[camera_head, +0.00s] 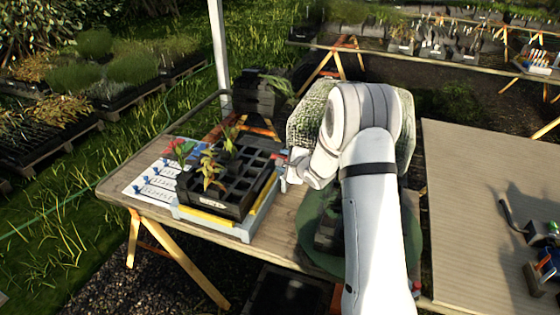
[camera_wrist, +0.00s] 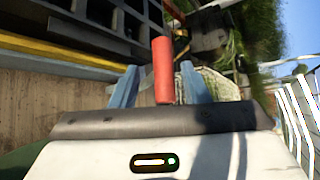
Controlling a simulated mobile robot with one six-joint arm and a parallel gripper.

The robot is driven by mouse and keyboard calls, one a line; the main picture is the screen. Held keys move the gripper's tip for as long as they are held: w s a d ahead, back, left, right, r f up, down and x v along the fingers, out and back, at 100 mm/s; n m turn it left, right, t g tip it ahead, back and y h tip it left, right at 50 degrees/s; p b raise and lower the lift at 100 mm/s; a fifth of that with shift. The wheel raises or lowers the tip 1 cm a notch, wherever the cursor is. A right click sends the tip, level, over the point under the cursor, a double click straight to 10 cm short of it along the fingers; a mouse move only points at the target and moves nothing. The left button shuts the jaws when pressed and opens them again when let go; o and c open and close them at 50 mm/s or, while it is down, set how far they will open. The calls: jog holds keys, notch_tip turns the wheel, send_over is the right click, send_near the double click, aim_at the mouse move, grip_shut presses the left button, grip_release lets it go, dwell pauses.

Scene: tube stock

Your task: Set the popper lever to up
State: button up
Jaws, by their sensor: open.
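The popper (camera_head: 216,229) is a pale blue-grey base with a yellow strip, under a black cell tray (camera_head: 236,203), on the left wooden table. Its red lever (camera_head: 281,159) shows small at the tray's right side. In the wrist view the red lever (camera_wrist: 162,72) is a short red bar between the two blue fingers of my gripper (camera_wrist: 159,70). The fingers are apart, with a gap showing on each side of the lever. In the head view my gripper (camera_head: 288,171) is beside the tray's right edge, partly hidden by my arm. I cannot tell the lever's setting.
Seedlings (camera_head: 211,172) stand in several cells of the tray. A white sheet with blue markers (camera_head: 151,182) lies left of it. A round green mat (camera_head: 312,236) with a dark object lies right of the popper. Another table (camera_head: 480,200) stands at right.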

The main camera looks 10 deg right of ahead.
jog(key=v, duration=0.4)
jog(key=shift+s+d, duration=0.1)
jog(key=s+d+r+n+g+h, duration=0.1)
jog(key=s+d+r+n+h, duration=0.25)
jog(key=s+r, duration=0.25)
jog(key=s+d+r+n+g+h, duration=0.1)
jog(key=s+d+r+n+h, duration=0.1)
jog(key=s+r+n, duration=0.3)
jog(key=s+a+r+n+g, duration=0.1)
jog(key=s+n+g, duration=0.2)
jog(key=s, duration=1.2)
jog(key=s+a+r+n+g, duration=0.1)
jog(key=s+n, duration=0.6)
jog(key=s, duration=0.8)
jog(key=r+g, duration=0.1)
jog(key=g, duration=0.1)
jog(key=shift+a+g, duration=0.3)
jog(key=shift+g, duration=0.1)
jog(key=shift+r, duration=0.15)
